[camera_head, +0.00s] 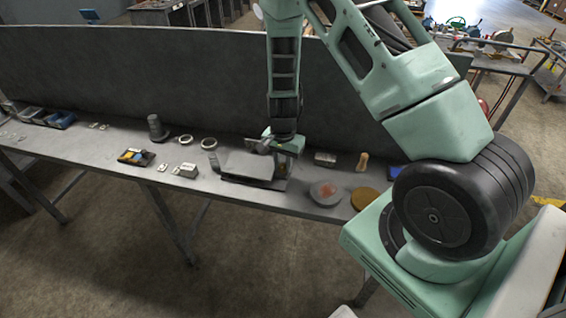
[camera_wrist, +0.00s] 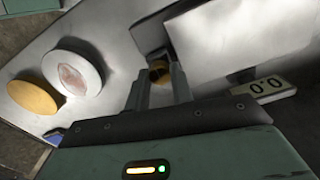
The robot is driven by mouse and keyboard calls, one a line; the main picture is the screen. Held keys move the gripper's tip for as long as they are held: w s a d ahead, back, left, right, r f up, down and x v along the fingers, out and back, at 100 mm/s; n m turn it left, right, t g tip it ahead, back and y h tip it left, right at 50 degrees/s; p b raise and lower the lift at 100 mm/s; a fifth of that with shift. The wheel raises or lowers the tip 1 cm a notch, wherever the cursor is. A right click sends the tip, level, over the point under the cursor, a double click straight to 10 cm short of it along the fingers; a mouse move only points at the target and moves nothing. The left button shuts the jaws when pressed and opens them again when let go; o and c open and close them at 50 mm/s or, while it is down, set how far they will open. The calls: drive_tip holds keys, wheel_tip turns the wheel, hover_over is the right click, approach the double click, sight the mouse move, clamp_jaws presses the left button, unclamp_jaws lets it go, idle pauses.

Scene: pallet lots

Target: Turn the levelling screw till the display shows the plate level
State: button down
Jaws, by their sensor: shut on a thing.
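The light grey plate (camera_head: 249,166) lies on a dark base on the bench. It fills the upper right of the wrist view (camera_wrist: 235,45). A small brass-coloured levelling screw (camera_wrist: 159,75) sits beside the plate's edge, between my fingertips. My gripper (camera_wrist: 158,68) is shut on this screw, which is partly hidden by the fingers. In the head view my gripper (camera_head: 284,150) is over the plate's right end, and its fingertips and the screw cannot be made out. The white display (camera_wrist: 264,89) beside the plate seems to show two zeros.
Right of the plate lie a round white dish (camera_head: 326,193) with a reddish patch and a brown disc (camera_head: 364,199). A wooden-handled thing (camera_head: 362,162) stands behind. Left are two rings (camera_head: 208,143), a dark stepped cylinder (camera_head: 157,129) and a small tray (camera_head: 136,158). A panel (camera_head: 130,80) backs the bench.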

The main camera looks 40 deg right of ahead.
sight(283, 166)
drive_tip(key=c, duration=1.2)
unclamp_jaws()
drive_tip(key=shift+r, duration=0.1)
wheel_tip(283, 166, up, 17)
drive_tip(key=b, duration=0.1)
drive_tip(key=shift+r, duration=0.15)
